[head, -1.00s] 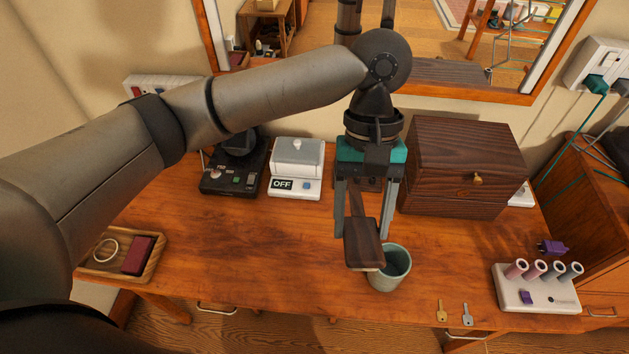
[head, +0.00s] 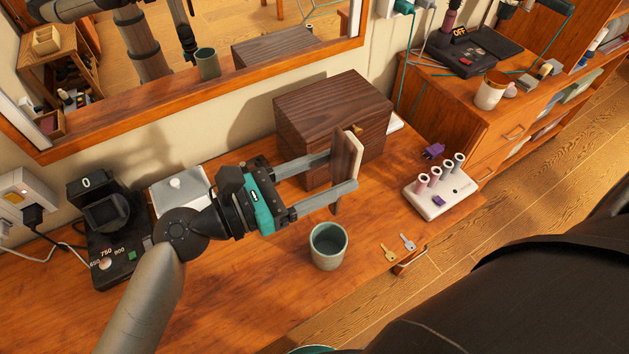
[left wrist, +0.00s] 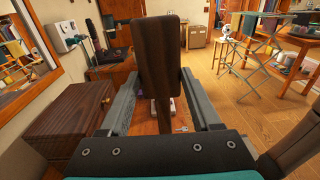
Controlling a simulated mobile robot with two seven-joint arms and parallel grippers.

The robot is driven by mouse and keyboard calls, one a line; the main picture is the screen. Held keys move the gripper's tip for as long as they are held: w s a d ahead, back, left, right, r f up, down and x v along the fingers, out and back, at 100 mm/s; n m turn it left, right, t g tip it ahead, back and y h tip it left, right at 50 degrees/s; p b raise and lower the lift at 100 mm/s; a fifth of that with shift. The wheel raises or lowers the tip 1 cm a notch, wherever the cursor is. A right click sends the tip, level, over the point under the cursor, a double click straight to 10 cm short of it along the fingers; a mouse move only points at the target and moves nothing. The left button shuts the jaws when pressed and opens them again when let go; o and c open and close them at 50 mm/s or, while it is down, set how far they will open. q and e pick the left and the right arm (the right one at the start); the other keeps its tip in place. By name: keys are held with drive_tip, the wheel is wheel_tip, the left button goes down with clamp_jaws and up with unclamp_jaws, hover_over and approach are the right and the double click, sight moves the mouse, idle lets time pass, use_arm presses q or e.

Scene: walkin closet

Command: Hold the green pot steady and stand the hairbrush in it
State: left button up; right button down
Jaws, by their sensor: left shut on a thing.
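The green pot (head: 328,246) stands upright on the wooden desk, its open mouth up, and looks empty. My left gripper (head: 338,173) is shut on the dark wooden hairbrush (head: 345,168), pointing level across the desk. The brush is about upright, broad head up and narrow end down. In the head view it appears above and beyond the pot, apart from it. The left wrist view shows the brush head (left wrist: 160,60) standing between the fingers. My right gripper cannot be made out.
A dark wooden box (head: 330,115) stands close behind the left gripper's fingers. A white holder with several tubes (head: 440,190), a purple item (head: 433,151) and two keys (head: 398,246) lie right of the pot.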

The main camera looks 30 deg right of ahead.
use_arm(q)
drive_tip(key=shift+w+a+f+n+t, duration=0.15)
drive_tip(key=shift+w+n+t, duration=0.15)
drive_tip(key=shift+w+t, duration=0.2)
wheel_tip(320, 180, down, 6)
drive_tip(key=b, duration=0.6)
drive_tip(key=shift+s+b, duration=0.1)
drive_tip(key=shift+b, duration=0.3)
